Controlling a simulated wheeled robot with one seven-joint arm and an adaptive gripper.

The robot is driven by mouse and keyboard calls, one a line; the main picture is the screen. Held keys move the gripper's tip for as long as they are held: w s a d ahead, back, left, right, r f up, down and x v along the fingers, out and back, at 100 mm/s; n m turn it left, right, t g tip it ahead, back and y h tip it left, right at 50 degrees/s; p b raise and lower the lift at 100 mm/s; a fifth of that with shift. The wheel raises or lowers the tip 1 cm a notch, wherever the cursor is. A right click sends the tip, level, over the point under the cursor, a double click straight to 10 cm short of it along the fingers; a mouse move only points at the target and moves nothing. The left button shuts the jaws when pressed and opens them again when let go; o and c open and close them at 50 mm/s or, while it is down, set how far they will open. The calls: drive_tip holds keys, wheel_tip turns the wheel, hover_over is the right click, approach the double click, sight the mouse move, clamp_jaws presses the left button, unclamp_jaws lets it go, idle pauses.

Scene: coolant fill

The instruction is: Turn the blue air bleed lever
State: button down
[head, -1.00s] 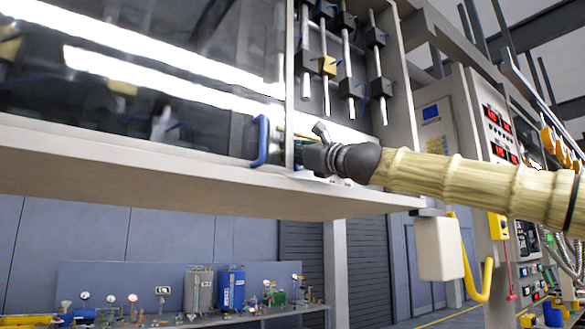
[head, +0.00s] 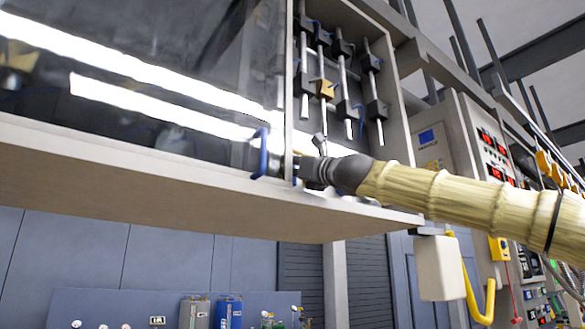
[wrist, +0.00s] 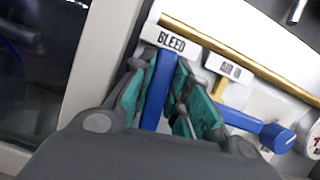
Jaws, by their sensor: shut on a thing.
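The blue bleed lever (wrist: 157,92) stands between my gripper's teal-padded fingers in the wrist view, below a white label reading BLEED (wrist: 171,40). My gripper (wrist: 160,78) is shut on it, one finger on each side. The lever's lower end is hidden by the gripper body. In the head view my gripper (head: 308,172) reaches into the open right part of the cabinet, near its lower edge. The bleed lever cannot be made out there.
A second blue lever (wrist: 258,129) lies to the right, near the AIR IN label (wrist: 229,68). A brass pipe (wrist: 235,57) runs above. A glass door (head: 130,90) with a blue handle (head: 261,153) is left of my gripper. The cabinet's bottom ledge (head: 130,190) runs below.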

drive_tip(key=c, duration=1.4)
unclamp_jaws()
drive_tip(key=shift+w+d, duration=0.1)
drive_tip(key=shift+w, duration=0.05)
drive_tip(key=shift+o, duration=0.2)
